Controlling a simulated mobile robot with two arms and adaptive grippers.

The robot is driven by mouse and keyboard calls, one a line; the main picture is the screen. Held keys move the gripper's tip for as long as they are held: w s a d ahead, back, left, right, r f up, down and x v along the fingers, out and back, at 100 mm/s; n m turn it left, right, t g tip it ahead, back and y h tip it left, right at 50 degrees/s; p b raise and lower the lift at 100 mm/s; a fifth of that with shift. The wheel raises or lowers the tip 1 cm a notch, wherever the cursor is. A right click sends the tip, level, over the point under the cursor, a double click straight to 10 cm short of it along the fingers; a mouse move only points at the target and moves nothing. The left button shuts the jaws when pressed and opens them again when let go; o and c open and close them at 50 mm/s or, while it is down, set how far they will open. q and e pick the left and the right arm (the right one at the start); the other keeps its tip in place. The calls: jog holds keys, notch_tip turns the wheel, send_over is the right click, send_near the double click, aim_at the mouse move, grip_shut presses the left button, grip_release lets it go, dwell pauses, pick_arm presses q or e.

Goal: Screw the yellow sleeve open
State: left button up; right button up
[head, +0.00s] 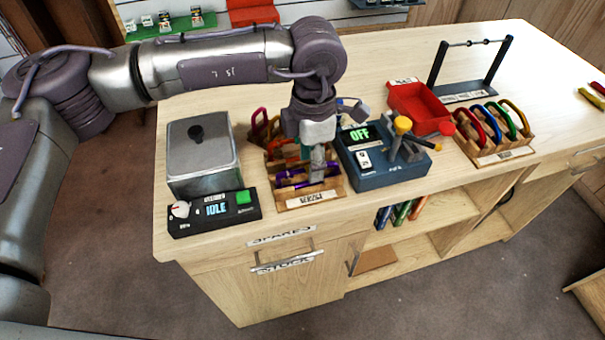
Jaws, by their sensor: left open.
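My left gripper (318,168) points down over the wooden rack labelled SERVICE (312,199). It is open, and its fingers cover part of the rack. Purple, orange and red carabiners sit in this rack, partly hidden behind the gripper. I cannot make out a yellow sleeve on any of them. A yellow round-topped part (402,125) stands upright on the blue device (385,166) reading OFF, to the right of the gripper and apart from it. My right gripper is not in view.
A metal lidded box (203,160) and a control box (215,212) reading IDLE stand left. Right are a red bin (419,107), a rack of coloured carabiners (497,153) and a black frame (490,62). The bench's far right top is mostly clear.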

pick_arm(q)
jog(key=shift+s+d+b, duration=0.25)
jog(key=shift+s+b, duration=0.15)
jog(key=shift+s, duration=0.3)
jog(key=shift+f, duration=0.1)
jog(key=shift+f+b, duration=1.35)
jog(key=shift+w+a+b, duration=0.25)
jog(key=shift+w+b, duration=0.1)
jog(key=shift+w, duration=0.35)
